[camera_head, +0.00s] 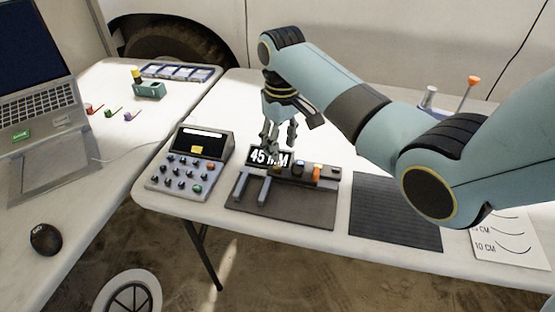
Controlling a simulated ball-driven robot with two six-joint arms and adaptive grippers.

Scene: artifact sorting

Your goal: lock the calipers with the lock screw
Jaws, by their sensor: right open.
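The calipers (291,171) lie on a dark base plate (290,215) on the right-hand table, jaws toward the front. A display behind them reads "45 MM" (262,155). Small coloured parts sit along the calipers, among them an orange one (316,172) and a blue one (298,167); I cannot tell which is the lock screw. My right gripper (279,148) points down, open and empty, just above and behind the left part of the calipers, partly in front of the display. Whether it touches anything is unclear. My left gripper is not in view.
A grey control box (190,160) with buttons stands left of the plate. A black mat (395,211) lies to its right, then a white card with curves (512,238). A laptop (45,110), mouse (45,239) and small coloured pieces are on the left table.

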